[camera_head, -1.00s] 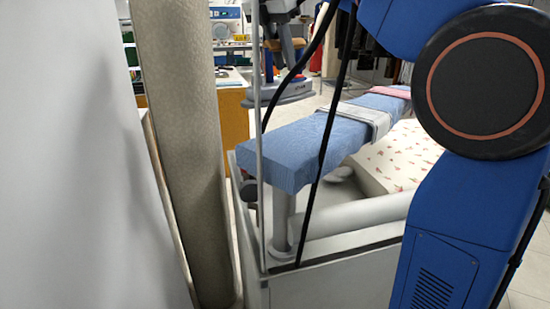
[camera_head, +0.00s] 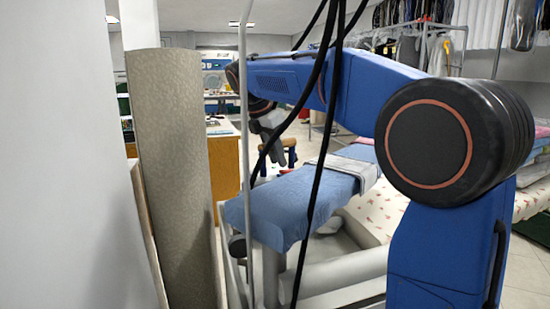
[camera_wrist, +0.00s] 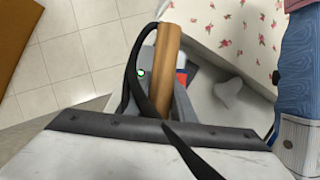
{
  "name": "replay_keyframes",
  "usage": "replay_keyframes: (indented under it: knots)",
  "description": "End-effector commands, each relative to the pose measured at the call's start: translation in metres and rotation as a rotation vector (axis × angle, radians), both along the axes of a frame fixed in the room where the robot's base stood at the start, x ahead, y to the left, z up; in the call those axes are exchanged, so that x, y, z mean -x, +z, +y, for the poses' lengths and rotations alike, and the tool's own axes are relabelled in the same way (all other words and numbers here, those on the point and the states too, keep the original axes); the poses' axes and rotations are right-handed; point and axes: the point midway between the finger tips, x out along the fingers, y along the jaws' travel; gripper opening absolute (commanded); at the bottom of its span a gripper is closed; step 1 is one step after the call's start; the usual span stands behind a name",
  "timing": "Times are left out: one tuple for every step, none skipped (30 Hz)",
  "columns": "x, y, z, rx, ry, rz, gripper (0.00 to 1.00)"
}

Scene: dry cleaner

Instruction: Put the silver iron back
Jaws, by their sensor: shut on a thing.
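My gripper (camera_head: 275,138) is at the far side of the blue pressing board, pointing down. It is shut on the silver iron's wooden handle, which runs lengthwise through the middle of the wrist view (camera_wrist: 166,68). The handle also seems to show as a small orange-brown bar in the head view (camera_head: 288,142). Most of the iron's metal body is hidden in both views. I cannot tell whether its sole touches anything.
The blue-covered pressing board (camera_head: 285,200) lies in front of my gripper, with a grey cloth (camera_head: 335,174) across it. A flowered padded board (camera_head: 375,217) is to its right. A tall beige roll (camera_head: 180,180) stands at left. A wooden desk (camera_head: 224,165) is behind.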

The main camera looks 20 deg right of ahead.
Motion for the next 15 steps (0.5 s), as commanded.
replay_keyframes:
  knots:
    - [0.000,-0.004,0.000,0.000,0.001,-0.005,0.00]
    - [0.000,-0.007,0.000,0.000,0.001,-0.005,0.00]
    - [0.001,-0.010,0.000,0.000,0.001,-0.005,0.00]
    - [0.001,-0.013,0.000,0.000,0.001,-0.005,0.00]
    - [0.001,-0.015,0.000,0.000,0.001,-0.005,0.00]
    - [0.000,-0.017,0.000,0.000,0.001,-0.005,0.00]
    - [0.000,-0.018,0.000,0.000,0.001,-0.005,0.00]
    - [0.000,-0.019,0.000,0.000,0.001,-0.005,0.00]
    - [0.000,-0.020,0.000,0.000,0.001,-0.006,0.00]
    - [0.000,-0.021,0.000,0.000,0.001,-0.005,0.00]
    - [0.000,-0.021,0.000,0.000,0.001,-0.005,0.00]
    - [0.000,-0.022,0.000,0.000,0.001,-0.005,0.00]
    - [0.000,-0.024,0.000,0.000,0.001,-0.005,0.00]
    - [0.000,-0.025,0.000,0.000,0.001,-0.005,0.00]
    - [0.000,-0.028,0.000,0.000,0.001,-0.005,0.00]
